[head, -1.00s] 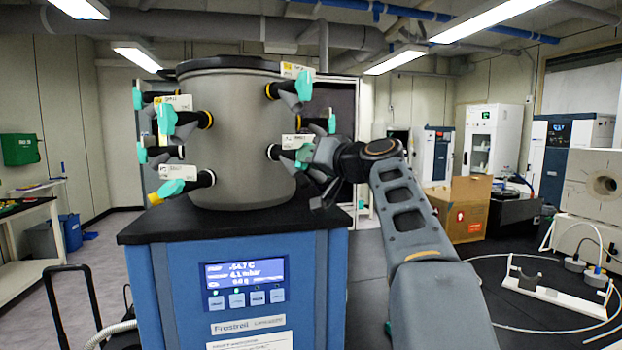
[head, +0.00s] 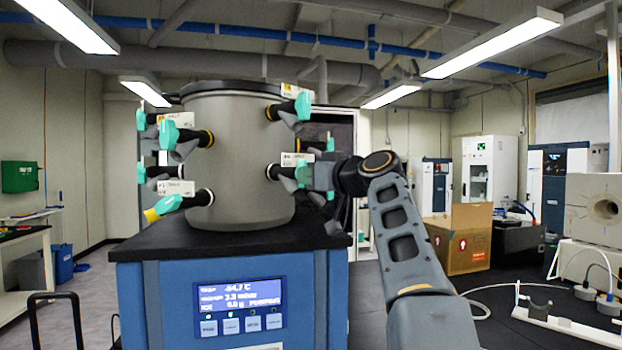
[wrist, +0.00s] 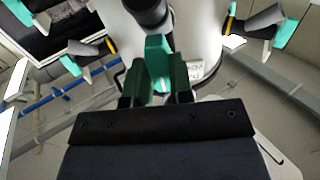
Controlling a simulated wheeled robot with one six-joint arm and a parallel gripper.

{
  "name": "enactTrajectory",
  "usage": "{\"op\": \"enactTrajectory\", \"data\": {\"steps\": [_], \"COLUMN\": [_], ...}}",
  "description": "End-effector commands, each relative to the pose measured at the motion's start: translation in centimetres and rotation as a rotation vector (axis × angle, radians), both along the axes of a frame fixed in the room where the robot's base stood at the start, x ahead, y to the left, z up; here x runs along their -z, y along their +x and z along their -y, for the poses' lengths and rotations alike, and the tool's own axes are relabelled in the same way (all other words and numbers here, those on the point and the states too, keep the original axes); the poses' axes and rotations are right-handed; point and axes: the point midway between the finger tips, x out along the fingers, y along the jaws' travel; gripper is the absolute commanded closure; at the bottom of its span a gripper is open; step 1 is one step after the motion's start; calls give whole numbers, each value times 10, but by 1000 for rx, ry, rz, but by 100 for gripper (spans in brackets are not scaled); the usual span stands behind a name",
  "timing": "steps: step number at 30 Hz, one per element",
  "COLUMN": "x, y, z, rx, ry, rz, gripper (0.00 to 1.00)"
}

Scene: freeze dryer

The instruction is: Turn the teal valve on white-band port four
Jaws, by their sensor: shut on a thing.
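The grey drum (head: 240,165) carries several side ports with teal valves. My gripper (head: 308,176) is at the lower right port (head: 280,172), which has a pale band where it meets the drum. The gripper is shut on this port's teal valve (head: 301,173). In the wrist view the valve (wrist: 157,50) stands upright between the two dark fingers of my gripper (wrist: 158,82), with the black port stem beyond it. A white tag (head: 297,159) hangs above this port; its writing is too small to read.
Another teal valve (head: 303,106) is above on the same side, and one (head: 331,143) sits just behind my gripper. More valves (head: 169,134) are on the left. A blue cabinet (head: 170,300) with a lit display (head: 238,297) stands under the drum. A cardboard box (head: 463,240) is at right.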

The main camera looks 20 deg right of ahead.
Motion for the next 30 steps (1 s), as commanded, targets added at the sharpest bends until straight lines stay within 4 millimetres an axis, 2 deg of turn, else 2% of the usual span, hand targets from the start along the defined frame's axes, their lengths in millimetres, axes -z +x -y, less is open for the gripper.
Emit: {"op": "enactTrajectory", "data": {"steps": [10, 11, 18, 26, 30], "x": [0, 0, 0, 0, 2], "y": [0, 0, 0, -1, -13], "z": [0, 0, 0, 1, 5], "rx": [0, 0, 0, 0, 3], "ry": [-1, -1, -1, -1, -1], "rz": [1, 1, 1, 1, 1], "gripper": [100, 76, 53, 53, 53]}}
